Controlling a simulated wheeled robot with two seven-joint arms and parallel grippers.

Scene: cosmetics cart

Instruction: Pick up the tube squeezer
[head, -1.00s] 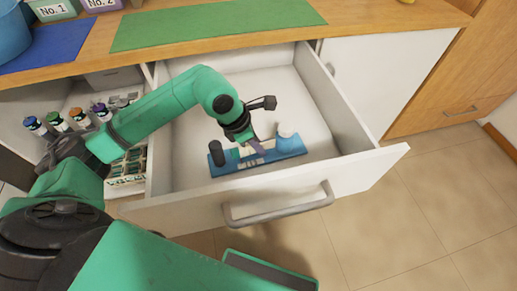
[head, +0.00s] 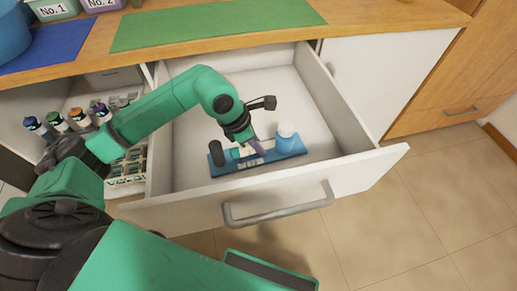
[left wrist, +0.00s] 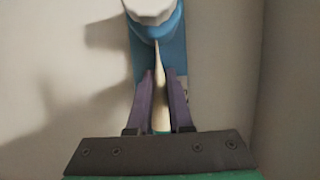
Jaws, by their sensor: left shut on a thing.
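A blue tray (head: 222,171) lies in the open drawer, with a dark cylinder (head: 217,153) on its left end and a blue bottle with a white cap (head: 287,131) on its right end. My left gripper (head: 258,148) reaches down over the tray's middle. In the left wrist view its purple fingers (left wrist: 160,105) are shut on a slim pale piece with a green end, which appears to be the tube squeezer (left wrist: 160,72). Fingers and arm hide part of it. It is still low at the tray; I cannot tell whether it touches. My right gripper is not in view.
The drawer front (head: 350,190) with its grey handle (head: 280,210) and side walls surround the tray. A rack of small bottles (head: 125,165) stands left of the drawer. The counter (head: 365,14) is above the back. The drawer's back right is empty.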

